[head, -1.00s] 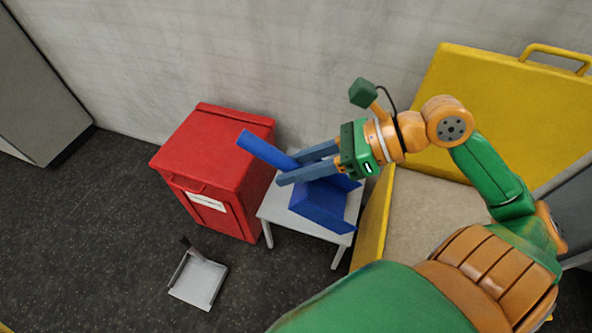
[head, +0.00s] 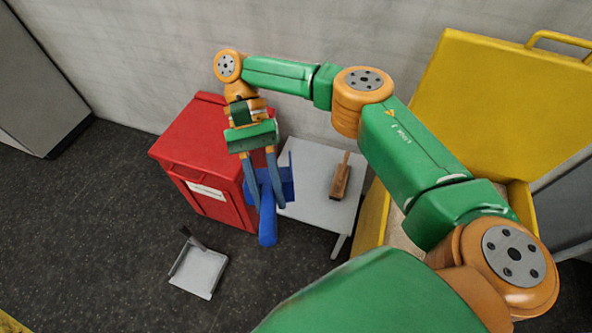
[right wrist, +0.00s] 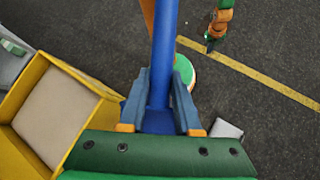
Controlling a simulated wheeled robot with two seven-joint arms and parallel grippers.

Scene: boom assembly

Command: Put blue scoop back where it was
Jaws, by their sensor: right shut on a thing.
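The blue scoop (head: 267,226) is held in my right gripper (head: 265,203), in front of the red bin and at the left edge of the small white table (head: 313,207). Its handle points down toward the lower part of the head view; its pan lies behind the fingers, partly hidden. In the right wrist view the fingers (right wrist: 161,118) are shut around the blue scoop (right wrist: 164,50). My left arm seems to show at the top of the right wrist view (right wrist: 217,23), but its jaws are too small to read.
A wooden-handled brush (head: 340,180) lies on the white table. The red bin (head: 205,150) stands left of the table. A grey dustpan (head: 198,272) lies on the floor. An open yellow box (head: 372,222) stands to the right.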

